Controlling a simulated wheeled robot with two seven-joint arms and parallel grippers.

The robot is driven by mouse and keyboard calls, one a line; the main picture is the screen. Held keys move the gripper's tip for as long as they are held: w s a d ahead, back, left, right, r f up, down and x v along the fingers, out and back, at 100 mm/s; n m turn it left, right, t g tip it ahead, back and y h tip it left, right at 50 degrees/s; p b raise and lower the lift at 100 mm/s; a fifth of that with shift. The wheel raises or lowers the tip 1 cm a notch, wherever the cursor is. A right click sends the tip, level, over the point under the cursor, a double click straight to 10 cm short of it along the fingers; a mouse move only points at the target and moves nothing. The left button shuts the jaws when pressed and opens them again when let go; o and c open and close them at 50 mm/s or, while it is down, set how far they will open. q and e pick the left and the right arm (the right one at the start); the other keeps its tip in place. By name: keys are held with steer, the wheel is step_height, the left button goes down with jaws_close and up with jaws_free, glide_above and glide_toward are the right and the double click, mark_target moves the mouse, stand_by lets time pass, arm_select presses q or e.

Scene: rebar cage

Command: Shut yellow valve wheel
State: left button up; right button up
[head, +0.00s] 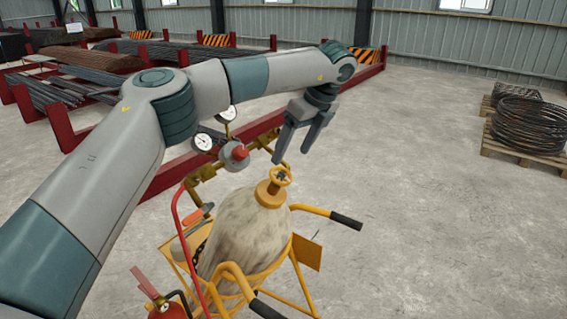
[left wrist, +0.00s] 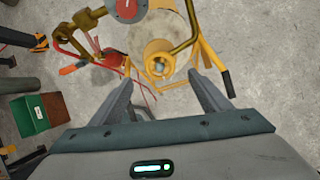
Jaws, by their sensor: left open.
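The yellow valve wheel (head: 281,175) sits on top of a worn, pale gas cylinder (head: 240,232), above its yellow collar. In the left wrist view the yellow wheel and collar (left wrist: 158,58) overlap, just beyond and between my fingertips; the wheel's outline is hard to separate there. My left gripper (head: 294,156) is open and empty, pointing down, a little above and to the right of the wheel in the head view. Its two fingers also show in the left wrist view (left wrist: 160,78), apart from each other. I see no contact with the wheel. My right gripper is not in view.
A regulator with a red knob (head: 238,153) and two dial gauges (head: 202,141) stands close left of the wheel. The yellow cart has black-gripped handles (head: 346,221). A fire extinguisher (head: 165,309) is at lower left. Open floor lies right, before coiled wire (head: 530,124).

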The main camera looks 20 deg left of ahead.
mark_target(281, 174)
arm_select(q)
steer(key=p+x, duration=0.3)
steer(key=x, duration=0.3)
steer(key=shift+a+f, duration=0.2)
steer(key=shift+w+a+f, duration=0.15)
steer(key=shift+a+f, duration=0.05)
steer(key=shift+f, duration=0.5)
steer(key=c, duration=1.1)
